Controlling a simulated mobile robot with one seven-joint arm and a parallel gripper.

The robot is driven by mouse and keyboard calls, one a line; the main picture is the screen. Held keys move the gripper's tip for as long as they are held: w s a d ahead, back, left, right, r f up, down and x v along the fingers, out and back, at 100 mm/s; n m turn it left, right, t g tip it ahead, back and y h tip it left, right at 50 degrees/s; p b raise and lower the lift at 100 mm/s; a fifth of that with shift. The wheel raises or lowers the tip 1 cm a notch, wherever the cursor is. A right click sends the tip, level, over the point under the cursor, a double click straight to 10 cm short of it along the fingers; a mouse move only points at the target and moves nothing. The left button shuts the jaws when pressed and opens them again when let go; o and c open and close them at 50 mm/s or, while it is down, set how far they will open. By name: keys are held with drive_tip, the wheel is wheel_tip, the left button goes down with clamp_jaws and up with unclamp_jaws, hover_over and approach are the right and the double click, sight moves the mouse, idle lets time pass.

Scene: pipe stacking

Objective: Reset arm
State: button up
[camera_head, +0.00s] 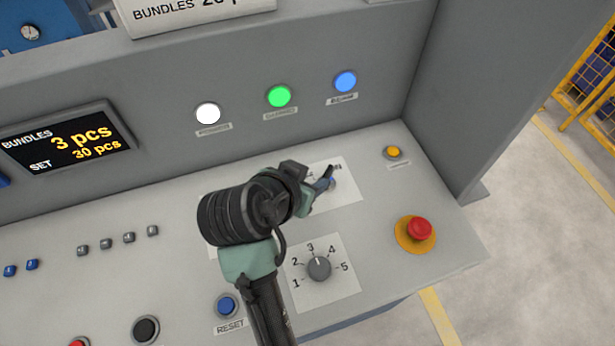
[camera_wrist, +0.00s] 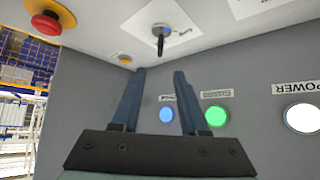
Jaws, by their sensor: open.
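My gripper (camera_head: 322,184) is over the upper right part of the sloped control panel, in front of a white plate with a switch. In the wrist view my gripper (camera_wrist: 160,72) is open, with its two blue-grey fingers apart and nothing between them. The switch (camera_wrist: 160,40), a dark lever on a blue base, shows just beyond the fingertips there, apart from them in the picture. In the head view my arm and gripper hide part of that plate and the panel around it.
A rotary dial (camera_head: 319,268) marked 1 to 5 and a blue RESET button (camera_head: 226,306) lie near my arm. A red emergency button (camera_head: 419,228) and a yellow button (camera_head: 393,152) stand at right. White, green and blue lamps line the upright wall, beside a display (camera_head: 68,140).

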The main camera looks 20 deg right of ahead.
drive_tip(key=shift+s+a+r, duration=0.15)
drive_tip(key=shift+a+r, duration=0.05)
idle(0.5)
drive_tip(key=w+a+r+n+t+y, duration=0.15)
drive_tip(key=r+t, duration=0.25)
drive_tip(key=r, duration=0.5)
drive_tip(key=w+a+r+n+t, duration=0.1)
drive_tip(key=w+a+r+t, duration=0.15)
drive_tip(key=r, duration=0.65)
drive_tip(key=w+a+r+n+t+y, duration=0.1)
drive_tip(key=w+a+r+n+t, duration=0.15)
drive_tip(key=r+t, duration=0.45)
drive_tip(key=s+a+r+n+t+y, duration=0.1)
drive_tip(key=s+r, duration=0.5)
drive_tip(key=r, duration=0.7)
drive_tip(key=s+a+r+n+t+y, duration=0.2)
drive_tip(key=s+r+t, duration=0.4)
drive_tip(key=r, duration=0.7)
drive_tip(key=shift+n+y, duration=0.35)
drive_tip(key=shift+n, duration=0.05)
